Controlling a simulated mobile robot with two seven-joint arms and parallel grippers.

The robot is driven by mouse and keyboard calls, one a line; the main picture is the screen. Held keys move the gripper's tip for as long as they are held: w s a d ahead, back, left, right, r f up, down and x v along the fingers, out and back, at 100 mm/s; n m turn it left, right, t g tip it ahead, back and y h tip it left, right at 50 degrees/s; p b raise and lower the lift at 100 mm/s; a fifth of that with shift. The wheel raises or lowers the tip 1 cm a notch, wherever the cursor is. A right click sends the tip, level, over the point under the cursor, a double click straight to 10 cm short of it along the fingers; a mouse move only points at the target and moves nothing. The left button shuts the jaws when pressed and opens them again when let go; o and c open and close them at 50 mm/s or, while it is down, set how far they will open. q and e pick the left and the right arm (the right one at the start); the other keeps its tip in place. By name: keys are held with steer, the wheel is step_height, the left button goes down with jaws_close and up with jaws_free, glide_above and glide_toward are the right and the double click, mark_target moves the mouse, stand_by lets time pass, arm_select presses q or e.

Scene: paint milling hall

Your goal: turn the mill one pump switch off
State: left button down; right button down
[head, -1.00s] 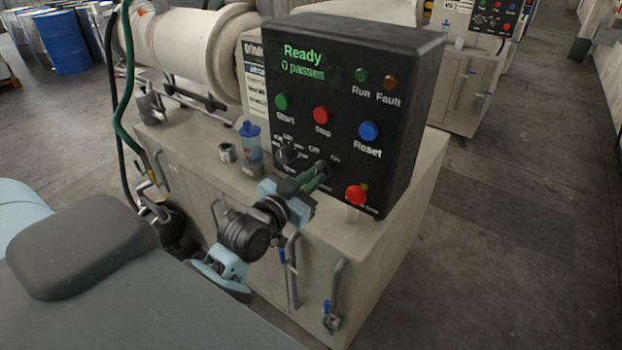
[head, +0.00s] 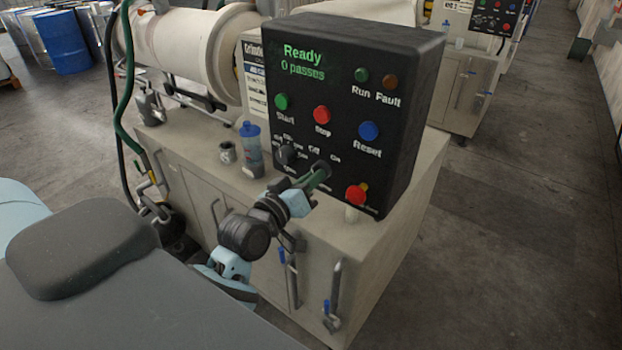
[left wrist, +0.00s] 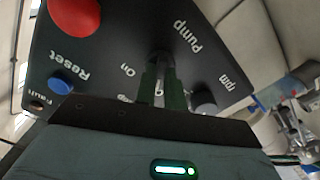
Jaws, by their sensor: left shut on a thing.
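The mill one pump switch (head: 322,165) is a small dark knob low on the black control box (head: 415,110), between the "Off" and "On" labels. My left gripper (head: 316,177) reaches it from the front, its green fingers shut on the knob. In the left wrist view the fingers (left wrist: 160,88) close around the dark switch (left wrist: 160,60) beneath the word "Pump". The fingers hide most of the knob, so I cannot tell which way it points. The display reads "Ready, 0 passes". My right gripper is not in view.
A grey rpm knob (head: 287,153) sits just left of the switch. A red mushroom button (head: 356,194) is just right and lower. A blue reset button (head: 369,131) is above right. A blue-capped bottle (head: 251,148) and small can (head: 227,152) stand on the cabinet top.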

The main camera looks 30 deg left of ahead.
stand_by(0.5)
arm_select(q)
steer(key=c, duration=1.5)
jaws_free()
steer(key=shift+s, duration=0.1)
